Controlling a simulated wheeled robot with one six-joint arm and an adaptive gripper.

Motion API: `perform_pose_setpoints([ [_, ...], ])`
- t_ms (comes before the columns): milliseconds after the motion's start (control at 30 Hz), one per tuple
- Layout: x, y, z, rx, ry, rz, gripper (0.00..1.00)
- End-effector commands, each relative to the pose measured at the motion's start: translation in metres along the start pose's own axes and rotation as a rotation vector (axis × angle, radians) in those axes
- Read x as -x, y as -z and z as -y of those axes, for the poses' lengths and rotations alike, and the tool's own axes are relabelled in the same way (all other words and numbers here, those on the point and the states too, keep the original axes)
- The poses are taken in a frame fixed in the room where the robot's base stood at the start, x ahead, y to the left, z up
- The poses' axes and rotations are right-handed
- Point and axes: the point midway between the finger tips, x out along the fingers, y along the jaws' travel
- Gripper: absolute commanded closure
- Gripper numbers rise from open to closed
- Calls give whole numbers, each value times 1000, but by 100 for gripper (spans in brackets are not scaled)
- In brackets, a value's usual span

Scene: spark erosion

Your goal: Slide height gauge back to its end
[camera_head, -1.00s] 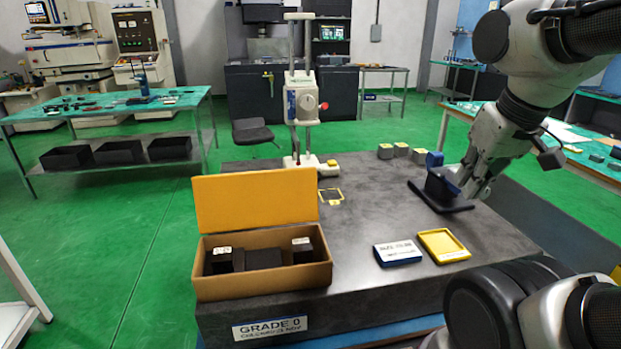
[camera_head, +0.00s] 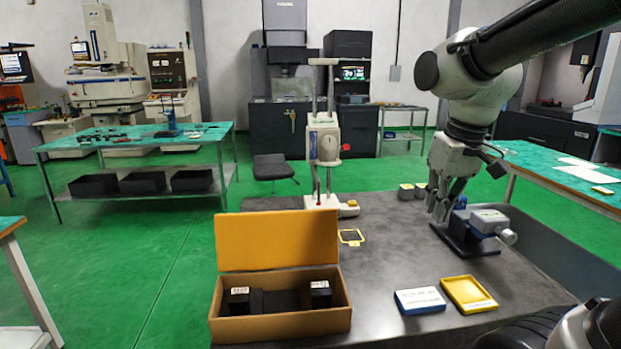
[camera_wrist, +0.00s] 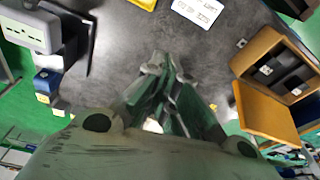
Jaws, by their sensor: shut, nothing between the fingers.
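The height gauge (camera_head: 323,140) is a tall white instrument with twin columns and a red knob. It stands upright at the back left edge of the dark granite table (camera_head: 400,260). A small yellow outline (camera_head: 351,237) lies on the table in front of it, to its right. My gripper (camera_head: 440,212) points down over the right part of the table, well to the right of the gauge and apart from it. Its fingers are together and empty; they also show in the wrist view (camera_wrist: 160,72). I cannot make out the gauge in the wrist view.
Right of my gripper, a grey instrument (camera_head: 488,221) sits on a black stand. Small blocks (camera_head: 406,191) stand at the back edge. An open box (camera_head: 280,327), a white-and-blue case (camera_head: 420,300) and a yellow tray (camera_head: 468,294) line the front. The table's middle is clear.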

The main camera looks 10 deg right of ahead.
Motion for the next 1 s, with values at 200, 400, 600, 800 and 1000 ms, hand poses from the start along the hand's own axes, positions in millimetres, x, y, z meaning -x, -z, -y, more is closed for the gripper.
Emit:
perform_pose_setpoints([
  [200, -8, 126, 70, 292, 102, 68, 100],
  [400, -15, 222, 145, 675, 223, 62, 100],
  [600, 26, 277, 186, 1082, 312, -62, 100],
  [800, 37, 271, 190, 1316, 348, -88, 100],
  [1000, 25, 268, 194, 1356, 349, -92, 100],
])
